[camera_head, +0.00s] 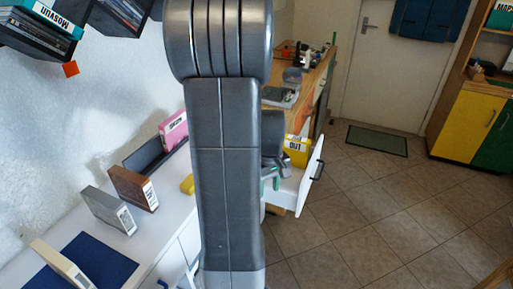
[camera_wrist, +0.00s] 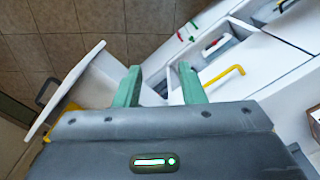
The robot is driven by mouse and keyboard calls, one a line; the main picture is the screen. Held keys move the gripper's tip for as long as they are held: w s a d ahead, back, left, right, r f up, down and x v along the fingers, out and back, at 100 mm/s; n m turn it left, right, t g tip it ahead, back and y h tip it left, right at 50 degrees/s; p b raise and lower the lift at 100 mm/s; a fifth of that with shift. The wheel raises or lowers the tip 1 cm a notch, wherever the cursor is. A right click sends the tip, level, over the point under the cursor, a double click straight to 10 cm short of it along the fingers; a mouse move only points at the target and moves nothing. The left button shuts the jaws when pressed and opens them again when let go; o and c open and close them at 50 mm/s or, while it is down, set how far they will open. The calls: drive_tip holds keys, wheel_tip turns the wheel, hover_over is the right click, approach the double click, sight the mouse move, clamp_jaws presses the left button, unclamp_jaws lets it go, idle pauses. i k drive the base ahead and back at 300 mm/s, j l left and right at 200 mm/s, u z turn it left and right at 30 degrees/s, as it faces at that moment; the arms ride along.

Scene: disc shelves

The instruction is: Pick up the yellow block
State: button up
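A small yellow piece (camera_head: 187,184), which looks like the yellow block, sits on the white counter (camera_head: 165,207) just left of my arm in the head view. My arm may hide part of it. No loose yellow block is clear in the wrist view. My gripper (camera_wrist: 160,85) has two green fingers, spread apart with nothing between them. In the head view my gripper (camera_head: 272,180) is mostly behind my arm, beside the open white drawer front (camera_head: 311,176), to the right of the yellow piece.
A yellow box marked OUT (camera_head: 297,150) stands behind the open drawer. The wrist view shows a yellow handle (camera_wrist: 224,75) and an opening with small coloured items (camera_wrist: 215,45). Upright cases, including a brown one (camera_head: 133,188), stand on the counter. The tiled floor (camera_head: 370,210) at right is clear.

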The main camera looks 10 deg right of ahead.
sight(297, 147)
drive_tip(key=i+l+u, duration=0.25)
drive_tip(key=l+u, duration=0.15)
drive_tip(key=l, duration=0.25)
drive_tip(key=i+l+u, duration=0.15)
drive_tip(key=l+u, duration=0.3)
drive_tip(key=l, duration=0.25)
drive_tip(key=l+u, duration=0.4)
drive_tip(key=l, duration=1.15)
